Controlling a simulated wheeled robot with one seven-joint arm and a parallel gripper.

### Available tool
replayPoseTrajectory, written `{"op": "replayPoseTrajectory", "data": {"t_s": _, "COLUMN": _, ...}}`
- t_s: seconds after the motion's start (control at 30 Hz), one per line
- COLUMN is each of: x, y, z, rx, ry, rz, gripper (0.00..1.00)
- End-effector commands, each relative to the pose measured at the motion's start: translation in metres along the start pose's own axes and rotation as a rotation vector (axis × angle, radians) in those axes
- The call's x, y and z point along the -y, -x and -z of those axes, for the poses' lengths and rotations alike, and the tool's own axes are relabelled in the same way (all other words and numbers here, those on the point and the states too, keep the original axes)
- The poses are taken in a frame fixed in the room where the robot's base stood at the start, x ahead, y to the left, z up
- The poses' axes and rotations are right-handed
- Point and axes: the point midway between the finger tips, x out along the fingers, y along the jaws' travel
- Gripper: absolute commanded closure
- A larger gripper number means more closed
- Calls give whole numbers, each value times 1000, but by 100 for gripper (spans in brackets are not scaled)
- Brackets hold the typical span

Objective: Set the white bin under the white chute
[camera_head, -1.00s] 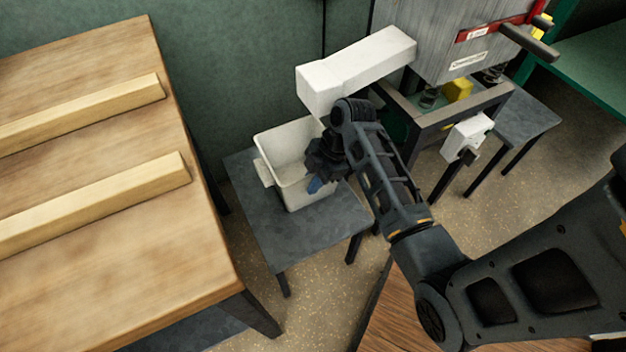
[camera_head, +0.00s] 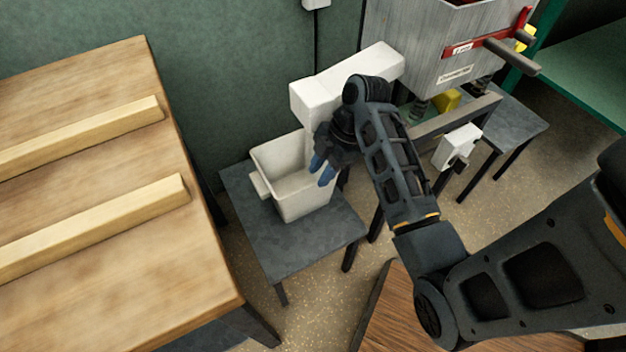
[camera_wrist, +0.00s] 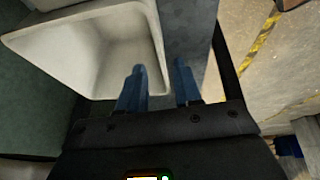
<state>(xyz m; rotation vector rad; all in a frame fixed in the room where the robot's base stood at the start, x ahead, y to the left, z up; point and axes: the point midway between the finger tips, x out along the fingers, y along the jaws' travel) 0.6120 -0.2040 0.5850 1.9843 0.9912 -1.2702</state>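The white bin (camera_head: 298,196) stands upright and open-topped on a low grey table, with a small handle on its left side. The white chute (camera_head: 345,82) juts left from the grey machine, and its end hangs above the back right part of the bin. My gripper (camera_head: 322,170) is at the bin's right side, just below the chute.
The grey table (camera_head: 300,248) has bare room in front of the bin. The grey machine (camera_head: 425,45) with a red lever stands to the right. A wooden table (camera_head: 95,200) with two wooden bars is at the left. A green wall (camera_head: 235,60) is behind.

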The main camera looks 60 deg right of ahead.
Motion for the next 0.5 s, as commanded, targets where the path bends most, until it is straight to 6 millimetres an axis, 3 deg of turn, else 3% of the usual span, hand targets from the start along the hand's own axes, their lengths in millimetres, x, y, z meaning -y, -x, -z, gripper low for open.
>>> {"op": "replayPoseTrajectory", "data": {"t_s": 0.2, "x": -1, "y": 29, "z": 1, "rx": -1, "ry": 1, "rz": -1, "gripper": 66}}
{"op": "replayPoseTrajectory", "data": {"t_s": 0.5, "x": 2, "y": 31, "z": 2, "rx": 0, "ry": -7, "rz": -4, "gripper": 66}}
